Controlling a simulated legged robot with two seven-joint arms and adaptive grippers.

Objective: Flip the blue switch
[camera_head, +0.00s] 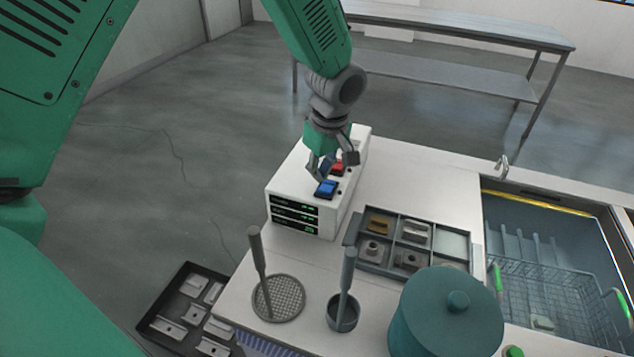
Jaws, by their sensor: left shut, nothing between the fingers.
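The blue switch (326,189) sits on top of the white control box (285,186), near its front right edge. A red switch (337,168) sits just behind it on the same box. My left gripper (318,175) reaches down from above, its fingers shut and empty. The fingertips are just above and behind the blue switch; I cannot tell whether they touch it. Part of the box top is hidden behind the gripper. My right gripper is not seen.
A divided tray (474,262) of metal parts, a teal lidded pot (445,320), a round mesh strainer (280,298) and a cup with a handle (343,313) stand on the white counter. A tank with a wire basket (560,290) is at right. A black tray (150,322) lies at lower left.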

